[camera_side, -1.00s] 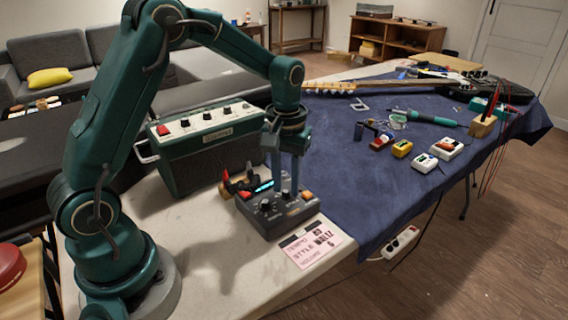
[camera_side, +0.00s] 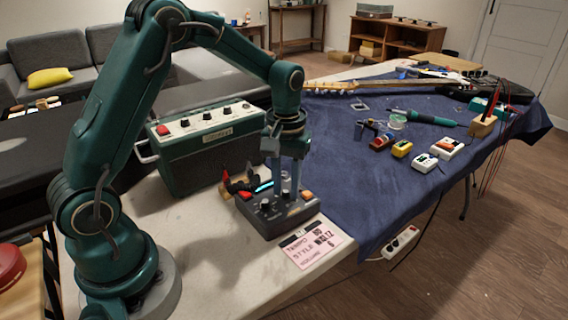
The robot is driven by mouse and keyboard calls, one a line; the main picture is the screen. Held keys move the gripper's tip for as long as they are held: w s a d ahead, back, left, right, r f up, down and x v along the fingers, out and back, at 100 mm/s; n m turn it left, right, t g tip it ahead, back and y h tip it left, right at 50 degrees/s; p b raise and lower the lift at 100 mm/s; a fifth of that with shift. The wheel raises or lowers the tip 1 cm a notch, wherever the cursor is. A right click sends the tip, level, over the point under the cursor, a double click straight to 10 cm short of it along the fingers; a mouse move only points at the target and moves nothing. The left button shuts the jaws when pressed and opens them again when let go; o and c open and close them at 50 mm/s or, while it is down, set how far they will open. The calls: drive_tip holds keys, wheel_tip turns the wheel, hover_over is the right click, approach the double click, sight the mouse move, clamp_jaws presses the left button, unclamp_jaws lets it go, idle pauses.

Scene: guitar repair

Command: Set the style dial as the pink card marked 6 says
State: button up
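The pink card (camera_side: 314,246) lies on the pale tabletop in front of a dark grey control box. It reads TEMPO, STYLE WALTZ and VOLUME 6; the tempo entry is too small to read. The control box (camera_side: 282,225) has dark knobs in front, a lit blue display (camera_side: 264,187), and a red and an orange button. My gripper (camera_side: 286,180) points straight down over the back right of the box. Its two fingers stand apart, with a small light grey knob visible between them. Which knob is the style dial, and its setting, cannot be read.
A green amplifier (camera_side: 210,148) stands just behind the box. A red and black clamp-like item (camera_side: 238,184) sits close at the box's left. On the blue cloth (camera_side: 345,190) lie several small pedals, a soldering iron (camera_side: 430,118) and a guitar (camera_side: 345,86).

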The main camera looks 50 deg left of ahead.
clamp_jaws()
drive_tip(key=m, duration=0.6)
drive_tip(key=shift+m, duration=0.3)
drive_tip(key=m, duration=0.5)
unclamp_jaws()
drive_tip(key=n, duration=0.8)
drive_tip(key=shift+n, duration=0.3)
